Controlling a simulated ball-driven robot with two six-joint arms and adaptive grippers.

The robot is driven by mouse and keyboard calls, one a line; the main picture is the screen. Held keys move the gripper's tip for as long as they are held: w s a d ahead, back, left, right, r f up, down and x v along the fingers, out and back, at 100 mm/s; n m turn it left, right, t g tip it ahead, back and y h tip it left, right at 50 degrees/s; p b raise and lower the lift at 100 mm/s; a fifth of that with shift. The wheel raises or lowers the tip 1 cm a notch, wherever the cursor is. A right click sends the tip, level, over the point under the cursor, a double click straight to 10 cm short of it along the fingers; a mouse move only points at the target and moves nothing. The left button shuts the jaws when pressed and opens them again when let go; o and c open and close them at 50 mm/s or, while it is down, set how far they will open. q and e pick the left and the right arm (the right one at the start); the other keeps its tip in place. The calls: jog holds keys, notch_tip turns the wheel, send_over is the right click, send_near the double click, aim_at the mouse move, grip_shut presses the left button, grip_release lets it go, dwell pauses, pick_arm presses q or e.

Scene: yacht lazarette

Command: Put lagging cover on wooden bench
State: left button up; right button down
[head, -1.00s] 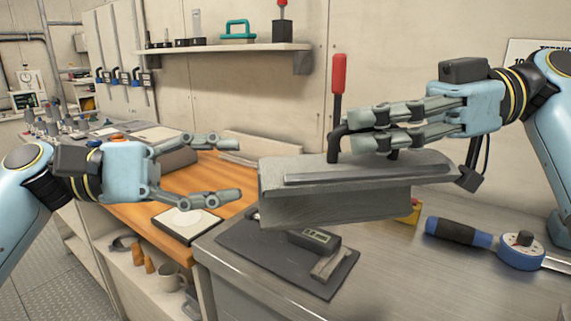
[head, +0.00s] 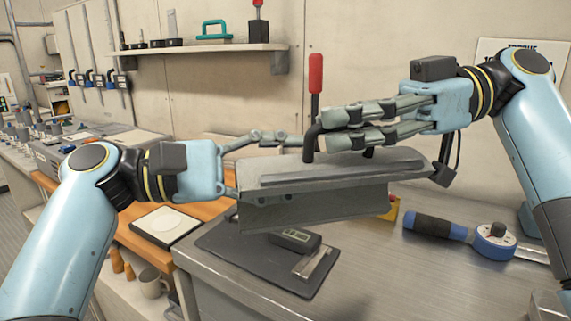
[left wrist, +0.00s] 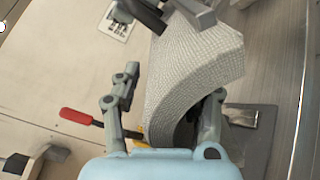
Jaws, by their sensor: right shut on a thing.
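The wooden bench (head: 207,209) has an orange-brown top, left of the counter and partly hidden by my left arm.
A dark mat (head: 225,245) with a digital gauge (head: 295,240) lies on the steel counter (head: 400,275) below the cover. A blue-black torque tool (head: 440,226) lies to the right. A shelf (head: 200,52) hangs behind.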

pick_arm(q)
grip_shut()
pick_arm(e)
jog(key=c, duration=1.3)
grip_release()
jog(key=shift+d, duration=0.1)
